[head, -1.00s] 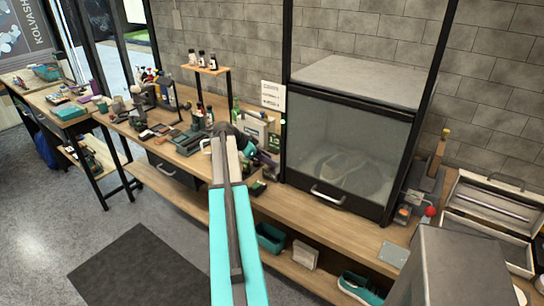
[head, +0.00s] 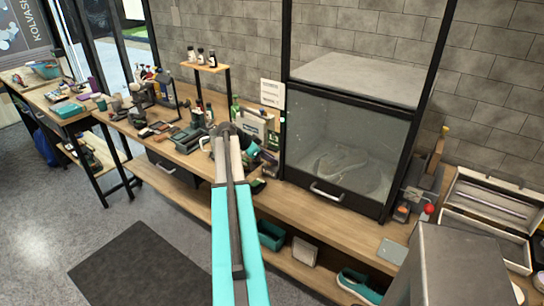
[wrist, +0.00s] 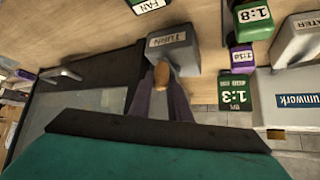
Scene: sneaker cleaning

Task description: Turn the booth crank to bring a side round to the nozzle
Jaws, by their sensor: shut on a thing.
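The booth (head: 345,140) stands at the back right with its front window shut. A pale sneaker (head: 342,163) shows dimly behind the glass; the nozzle cannot be made out. In the wrist view, the crank's wooden knob (wrist: 161,76) sits in front of a grey box marked TURN (wrist: 172,48). My gripper (wrist: 163,92) is shut on this knob, its dark fingers on either side. In the head view my arm covers the crank. The booth's glass (wrist: 85,105) also shows at left in the wrist view.
Labelled bottles marked 1:8 (wrist: 252,18) and 1:3 (wrist: 235,92) stand close to the right of the crank in the wrist view. The booth's door handle (head: 327,192) sticks out in front. An open case (head: 487,215) lies at the far right of the bench.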

